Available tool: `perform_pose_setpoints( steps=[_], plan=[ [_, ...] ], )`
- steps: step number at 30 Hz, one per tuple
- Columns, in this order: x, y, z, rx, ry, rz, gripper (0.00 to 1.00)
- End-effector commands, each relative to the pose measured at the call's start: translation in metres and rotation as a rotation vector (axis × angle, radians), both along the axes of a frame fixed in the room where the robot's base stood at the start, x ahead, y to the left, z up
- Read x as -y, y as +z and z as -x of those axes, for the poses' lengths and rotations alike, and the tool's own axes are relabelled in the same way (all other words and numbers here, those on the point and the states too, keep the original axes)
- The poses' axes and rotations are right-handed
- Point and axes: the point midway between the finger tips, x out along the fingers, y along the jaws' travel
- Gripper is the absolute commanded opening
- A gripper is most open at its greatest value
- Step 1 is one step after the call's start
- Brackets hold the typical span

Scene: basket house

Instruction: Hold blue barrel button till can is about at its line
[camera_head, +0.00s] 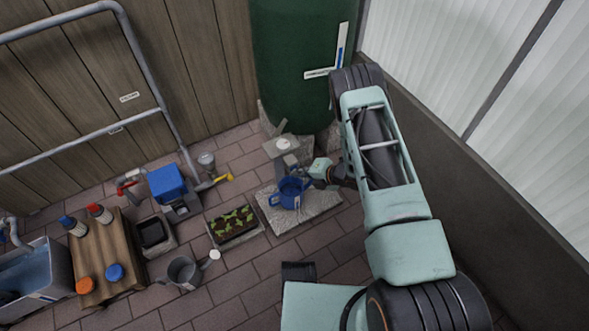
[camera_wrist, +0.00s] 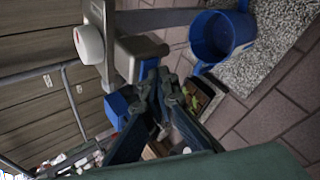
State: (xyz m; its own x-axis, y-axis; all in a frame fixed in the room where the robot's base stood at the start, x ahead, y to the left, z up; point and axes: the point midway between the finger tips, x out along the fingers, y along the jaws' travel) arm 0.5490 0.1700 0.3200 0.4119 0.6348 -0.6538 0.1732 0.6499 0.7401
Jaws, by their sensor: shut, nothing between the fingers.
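The green barrel (camera_head: 290,55) stands at the back with a blue-marked gauge strip (camera_head: 341,45). The blue can (camera_head: 291,193) stands on a pale slab in front of it; it also shows in the wrist view (camera_wrist: 222,40), open end visible, but I cannot make out its line or water level. A grey metal box (camera_wrist: 140,50) beside the can bears a small blue piece (camera_wrist: 149,68), apparently the barrel button. My gripper (camera_wrist: 152,88) is shut and empty, its tips close beneath that blue piece; contact cannot be told. A white round knob (camera_wrist: 89,44) sits left of the box.
A planter tray (camera_head: 234,224), a grey can (camera_head: 184,271) and a blue box (camera_head: 168,184) stand left of the slab. A wooden table (camera_head: 108,248) holds bottles and caps. A low wall (camera_head: 480,175) bounds the right; front paving is partly clear.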

Motion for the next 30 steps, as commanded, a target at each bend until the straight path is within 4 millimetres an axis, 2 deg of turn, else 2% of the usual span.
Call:
perform_pose_setpoints(
  steps=[10, 21, 30],
  plan=[
    [0.000, 0.001, 0.000, 0.001, -0.001, -0.001, 0.00],
    [0.009, 0.001, 0.014, 0.001, -0.001, -0.001, 0.00],
    [0.010, 0.000, 0.015, 0.000, 0.000, 0.000, 0.00]
  ],
)
